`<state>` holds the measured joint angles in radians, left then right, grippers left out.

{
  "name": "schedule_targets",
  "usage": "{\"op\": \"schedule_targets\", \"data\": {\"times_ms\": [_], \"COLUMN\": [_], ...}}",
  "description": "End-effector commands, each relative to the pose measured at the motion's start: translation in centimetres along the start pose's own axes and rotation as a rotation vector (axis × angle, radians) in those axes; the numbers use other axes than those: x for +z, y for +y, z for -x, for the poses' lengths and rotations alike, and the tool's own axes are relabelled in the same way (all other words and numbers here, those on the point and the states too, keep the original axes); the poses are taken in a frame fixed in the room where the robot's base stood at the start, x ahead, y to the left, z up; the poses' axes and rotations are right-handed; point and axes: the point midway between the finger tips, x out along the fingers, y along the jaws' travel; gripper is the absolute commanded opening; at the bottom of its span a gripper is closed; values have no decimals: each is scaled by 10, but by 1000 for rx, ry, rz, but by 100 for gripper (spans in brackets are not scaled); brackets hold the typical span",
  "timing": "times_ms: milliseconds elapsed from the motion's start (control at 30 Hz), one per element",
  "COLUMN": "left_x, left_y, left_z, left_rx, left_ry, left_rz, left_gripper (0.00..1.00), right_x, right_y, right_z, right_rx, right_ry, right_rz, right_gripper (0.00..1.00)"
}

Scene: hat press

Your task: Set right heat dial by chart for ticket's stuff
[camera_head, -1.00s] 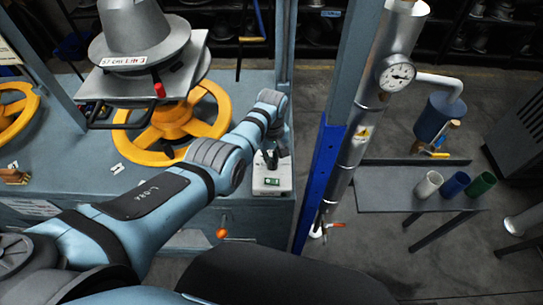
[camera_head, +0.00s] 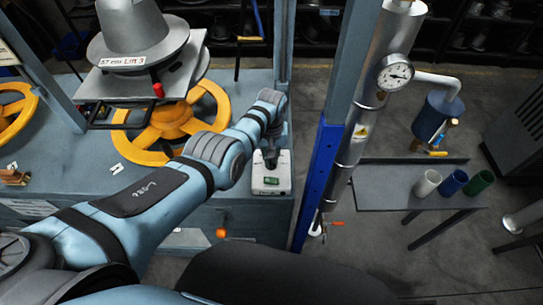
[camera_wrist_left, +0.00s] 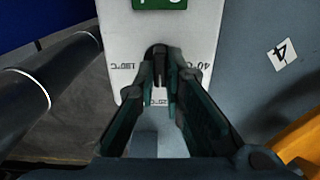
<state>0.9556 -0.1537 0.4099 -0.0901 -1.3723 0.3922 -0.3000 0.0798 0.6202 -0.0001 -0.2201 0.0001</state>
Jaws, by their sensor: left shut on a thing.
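A white box with a green display (camera_head: 271,180) stands at the right end of the blue-grey press table; the box also fills the top middle of the left wrist view (camera_wrist_left: 115,30). A small dark dial (camera_wrist_left: 157,52) is on its face, with printed marks around it, including "130°C" and a "40" mark. My left gripper (camera_wrist_left: 159,72) is shut on the dial, its fingers on both sides and hiding part of it. In the head view the left gripper (camera_head: 270,158) reaches the box from behind. My right gripper is not in view. I cannot make out a chart or the ticket's words.
A grey hat form (camera_head: 140,30) stands on a plate above a yellow handwheel (camera_head: 175,125). A blue post (camera_head: 318,185) and silver pipe with a gauge (camera_head: 395,73) rise right of the box. A side table (camera_head: 390,195) holds white, blue and green cups.

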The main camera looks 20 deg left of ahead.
Motion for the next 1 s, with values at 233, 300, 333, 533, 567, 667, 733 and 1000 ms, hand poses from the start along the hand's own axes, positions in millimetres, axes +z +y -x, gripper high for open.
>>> {"op": "schedule_targets", "data": {"times_ms": [233, 300, 333, 533, 567, 667, 733, 1000], "left_x": [-1, -1, -1, 0, 0, 0, -1, -1], "left_y": [0, 0, 0, 0, 0, 0, 0, 1], "left_z": [1, 1, 1, 0, 0, 1, 5, 65], "left_rx": [1, 1, 1, 0, 0, 0, 1, 3], "left_ry": [3, 2, 2, 1, 1, 1, 3, 6], "left_rz": [1, 1, 1, 1, 1, 1, 1, 1], "left_gripper": [13, 24, 29, 30, 30, 30, 30, 30], "right_x": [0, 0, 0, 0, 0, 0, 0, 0], "right_y": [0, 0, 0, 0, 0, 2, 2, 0], "right_z": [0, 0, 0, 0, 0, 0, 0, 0], "right_rx": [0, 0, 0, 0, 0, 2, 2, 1], "right_ry": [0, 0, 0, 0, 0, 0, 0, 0], "right_rz": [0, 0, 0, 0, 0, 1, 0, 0], "right_gripper": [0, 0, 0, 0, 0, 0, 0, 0]}}
